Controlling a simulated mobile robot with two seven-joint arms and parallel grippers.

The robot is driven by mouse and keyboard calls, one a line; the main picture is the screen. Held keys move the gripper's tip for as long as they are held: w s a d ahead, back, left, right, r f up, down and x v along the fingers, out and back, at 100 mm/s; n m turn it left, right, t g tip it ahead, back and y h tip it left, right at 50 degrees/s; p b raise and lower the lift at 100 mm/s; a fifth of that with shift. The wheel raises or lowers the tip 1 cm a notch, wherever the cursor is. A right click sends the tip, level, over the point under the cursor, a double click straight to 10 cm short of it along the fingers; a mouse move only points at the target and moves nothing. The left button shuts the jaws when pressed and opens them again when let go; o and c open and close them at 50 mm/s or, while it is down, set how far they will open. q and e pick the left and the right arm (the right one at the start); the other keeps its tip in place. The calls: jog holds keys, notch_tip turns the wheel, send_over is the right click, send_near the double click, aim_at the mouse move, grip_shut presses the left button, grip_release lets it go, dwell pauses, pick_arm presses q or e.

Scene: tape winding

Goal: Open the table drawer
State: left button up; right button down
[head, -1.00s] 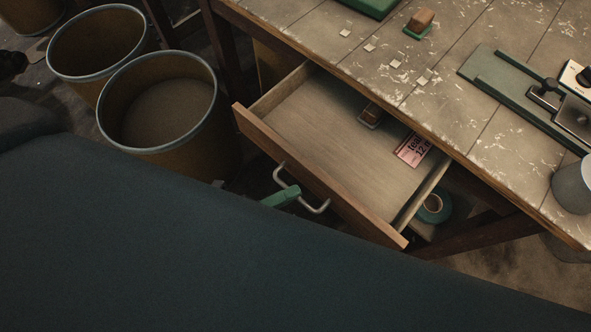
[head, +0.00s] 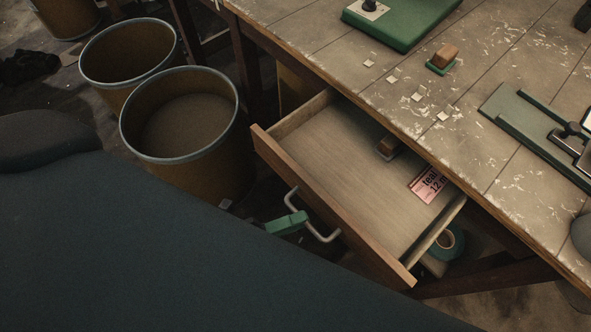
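The wooden table drawer (head: 350,180) stands pulled well out from under the worn table (head: 340,66). Its inside is open to view and holds a pink printed card (head: 428,186) and a small brown-topped block (head: 388,148), partly under the table edge. A pale metal bow handle (head: 319,232) is on the drawer front (head: 325,208). The green tip of my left gripper (head: 288,223) is at the handle, overlapping the bar in the picture. I cannot tell whether it touches the bar or how its fingers stand. My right gripper is not in view.
Two round brown bins (head: 180,118) (head: 128,52) stand on the floor left of the drawer. A teal tape roll (head: 447,243) shows beneath its right side. On the table are a green-based device (head: 408,22), a small block (head: 444,58), several pale chips and a green plate fixture (head: 530,125).

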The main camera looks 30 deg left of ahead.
pick_arm(q)
jog(key=v, duration=0.7)
jog(key=shift+a+b, duration=0.15)
jog(key=shift+b, duration=0.2)
jog(key=shift+s, duration=0.1)
